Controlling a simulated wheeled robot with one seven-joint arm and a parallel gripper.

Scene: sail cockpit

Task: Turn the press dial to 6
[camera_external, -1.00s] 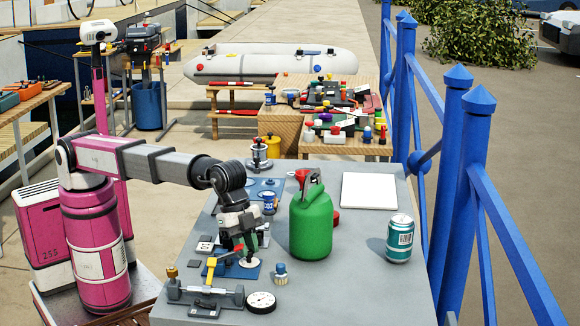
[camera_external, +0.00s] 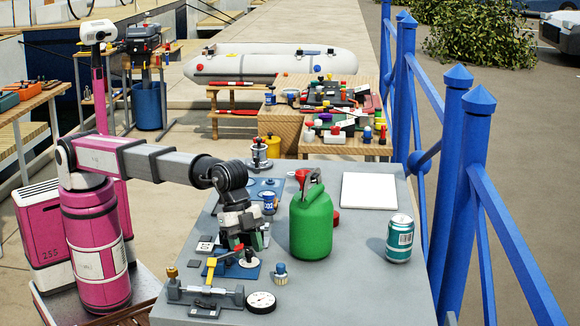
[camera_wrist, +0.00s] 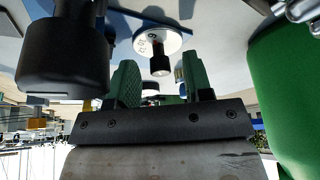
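A round white dial (camera_external: 249,260) with a dark knob sits on a blue plate (camera_external: 222,270) by a yellow lever (camera_external: 218,262). In the wrist view the dial (camera_wrist: 172,42) shows dark marks on its face and a black knob (camera_wrist: 160,62); I cannot read its setting. My gripper (camera_external: 250,241) is just above the dial, with its fingertips close to the knob. In the wrist view my gripper (camera_wrist: 158,70) has its two green fingers spread apart, nothing held, and the knob appears beyond and between them.
A green can (camera_external: 311,225) stands close right of my gripper. A round gauge (camera_external: 261,302), a small blue-topped brush (camera_external: 280,274) and a clamp-like tool (camera_external: 205,294) lie in front.

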